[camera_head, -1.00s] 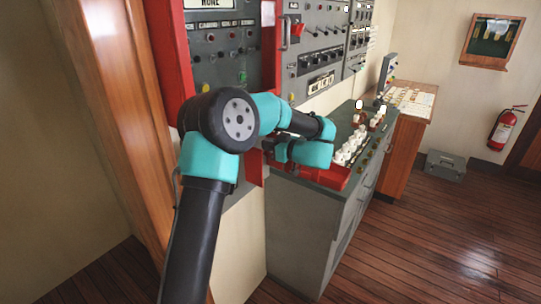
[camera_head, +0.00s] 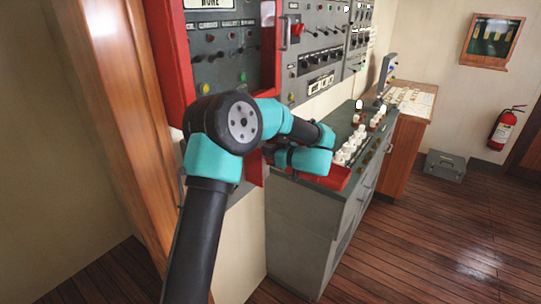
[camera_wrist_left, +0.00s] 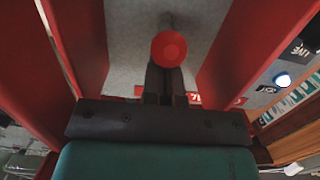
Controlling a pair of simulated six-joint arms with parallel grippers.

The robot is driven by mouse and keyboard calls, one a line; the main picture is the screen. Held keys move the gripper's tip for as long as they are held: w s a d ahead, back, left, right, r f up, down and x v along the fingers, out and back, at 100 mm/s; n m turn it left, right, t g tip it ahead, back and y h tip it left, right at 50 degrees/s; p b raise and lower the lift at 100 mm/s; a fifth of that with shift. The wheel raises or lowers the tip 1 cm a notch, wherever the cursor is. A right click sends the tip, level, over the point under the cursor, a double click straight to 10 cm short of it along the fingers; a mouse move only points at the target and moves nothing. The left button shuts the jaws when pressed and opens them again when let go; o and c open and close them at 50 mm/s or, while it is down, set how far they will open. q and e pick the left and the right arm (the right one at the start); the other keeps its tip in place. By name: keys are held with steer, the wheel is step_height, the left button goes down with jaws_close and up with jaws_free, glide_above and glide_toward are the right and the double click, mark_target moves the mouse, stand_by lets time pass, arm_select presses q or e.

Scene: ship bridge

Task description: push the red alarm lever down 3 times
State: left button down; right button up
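The red alarm lever shows in the left wrist view as a round red knob (camera_wrist_left: 169,48) on a grey stem, between two red side walls. My left gripper's fingers (camera_wrist_left: 165,85) are close together, just below the knob in that picture. The knob overlaps their tips, so contact is not clear. In the head view my left arm bends into the red-framed housing (camera_head: 173,60) at the left, and its own wrist hides the lever and fingers. My right gripper is in neither view.
Red walls (camera_wrist_left: 75,40) stand close on both sides of the fingers. A grey switch panel (camera_head: 325,45) is to the right of the housing. A grey console (camera_head: 310,225) with white-topped levers stands below.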

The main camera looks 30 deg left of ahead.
arm_select(q)
steer(key=shift+f, duration=0.6)
steer(key=shift+r, duration=0.1)
stand_by(0.4)
steer(key=shift+r, duration=1.9)
steer(key=shift+d, duration=0.15)
steer(key=d+r, duration=0.1)
steer(key=d, duration=0.7)
steer(key=shift+s+d, duration=0.2)
steer(key=shift+d, duration=0.15)
stand_by(0.4)
steer(key=d, duration=0.2)
steer(key=shift+s+d+r, duration=0.1)
steer(key=shift+d+r, duration=0.05)
steer(key=shift+d, duration=0.15)
steer(key=shift+a, duration=0.15)
